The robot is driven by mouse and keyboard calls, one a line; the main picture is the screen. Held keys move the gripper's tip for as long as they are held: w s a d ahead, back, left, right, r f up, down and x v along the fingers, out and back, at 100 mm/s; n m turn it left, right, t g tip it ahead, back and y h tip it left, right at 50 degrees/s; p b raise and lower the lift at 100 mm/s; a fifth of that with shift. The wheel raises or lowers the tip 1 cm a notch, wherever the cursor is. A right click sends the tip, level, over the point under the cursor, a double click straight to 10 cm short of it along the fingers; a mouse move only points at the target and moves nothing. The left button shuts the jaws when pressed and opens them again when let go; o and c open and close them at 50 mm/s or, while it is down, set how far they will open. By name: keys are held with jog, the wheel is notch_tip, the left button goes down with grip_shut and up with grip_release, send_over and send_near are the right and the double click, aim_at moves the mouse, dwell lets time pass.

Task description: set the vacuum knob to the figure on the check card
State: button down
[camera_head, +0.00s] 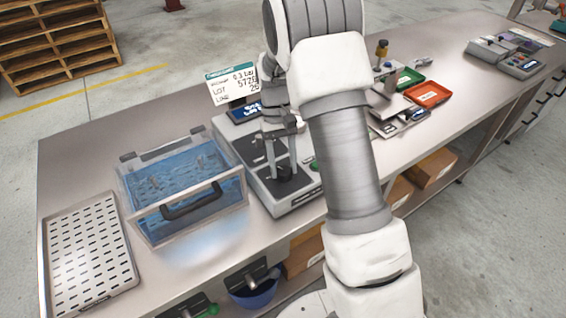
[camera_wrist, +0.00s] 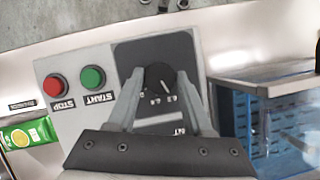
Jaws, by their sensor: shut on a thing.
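The check card (camera_head: 232,84) stands upright behind the grey control unit (camera_head: 303,196). It seems to read vacuum 0.3 bar, with lot and line rows below that are partly hidden. The vacuum knob (camera_wrist: 158,76) is black and round on a dark panel, and it also shows in the head view (camera_head: 285,175). In the wrist view its pale pointer mark slants down and right, and the small upside-down scale figures are hard to read. My gripper (camera_wrist: 160,82) is shut on the knob, one finger on each side. My gripper (camera_head: 279,163) points down over the unit in the head view.
Left of the unit stands a clear water tank (camera_head: 150,224) with a black handle, then a perforated tray (camera_head: 52,262). Green START (camera_wrist: 93,77) and red STOP (camera_wrist: 56,86) buttons sit beside the knob panel. Red (camera_head: 428,94) and green (camera_head: 410,77) trays lie farther right.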

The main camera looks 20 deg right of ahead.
jog(key=shift+w+r, duration=0.1)
dwell(0.4)
jog(key=shift+c, duration=1.6)
grip_release()
jog(key=p+v, duration=0.1)
jog(key=v, duration=1.6)
jog(key=shift+r, duration=0.2)
jog(key=shift+d+r, duration=0.1)
jog(key=shift+d, duration=0.05)
